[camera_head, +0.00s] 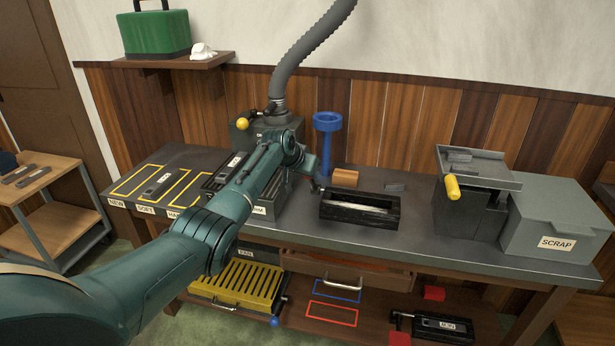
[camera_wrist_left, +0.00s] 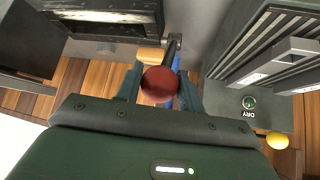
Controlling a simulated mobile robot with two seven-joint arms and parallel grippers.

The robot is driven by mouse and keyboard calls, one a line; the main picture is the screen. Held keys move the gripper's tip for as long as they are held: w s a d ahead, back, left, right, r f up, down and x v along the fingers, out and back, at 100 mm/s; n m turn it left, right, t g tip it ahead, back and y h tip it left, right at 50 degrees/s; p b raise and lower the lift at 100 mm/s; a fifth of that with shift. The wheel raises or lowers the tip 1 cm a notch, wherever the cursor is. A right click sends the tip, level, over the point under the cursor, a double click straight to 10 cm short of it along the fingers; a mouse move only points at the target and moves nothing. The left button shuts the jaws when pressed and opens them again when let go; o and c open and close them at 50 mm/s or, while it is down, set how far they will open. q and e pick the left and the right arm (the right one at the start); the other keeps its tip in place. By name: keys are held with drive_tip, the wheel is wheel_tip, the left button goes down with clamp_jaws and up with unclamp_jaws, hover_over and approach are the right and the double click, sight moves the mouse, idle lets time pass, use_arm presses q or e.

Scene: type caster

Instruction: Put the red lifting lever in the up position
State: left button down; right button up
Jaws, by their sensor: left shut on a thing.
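The red lever's round knob (camera_wrist_left: 160,82) shows in the middle of the left wrist view. A dark rod (camera_wrist_left: 173,48) runs from it toward the top of that view. My left gripper (camera_wrist_left: 160,92) is shut on the knob, with one finger on each side. In the head view my left gripper (camera_head: 307,165) is at the back of the bench, beside the grey machine (camera_head: 275,125). The knob is hidden there behind my arm and gripper, and the lever's angle cannot be told. My right gripper is not in view.
A blue funnel-like stand (camera_head: 327,123) and an orange block (camera_head: 345,177) are just right of the gripper. A black open trough (camera_head: 335,211) is in front. A yellow-handled grey unit (camera_head: 470,205) and SCRAP box (camera_head: 560,225) stand at right. A DRY label and yellow knob (camera_wrist_left: 277,140) are nearby.

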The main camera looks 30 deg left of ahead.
use_arm(q)
drive_tip(key=shift+w+a+r, duration=0.1)
drive_tip(key=shift+w+r, duration=0.05)
drive_tip(key=shift+r, duration=0.15)
drive_tip(key=c, duration=1.2)
unclamp_jaws()
drive_tip(key=shift+o, duration=1.4)
drive_tip(key=shift+f, duration=0.2)
drive_tip(key=shift+p+v, duration=0.35)
drive_tip(key=shift+v, duration=0.45)
drive_tip(key=v, duration=1.1)
drive_tip(key=shift+r, duration=0.25)
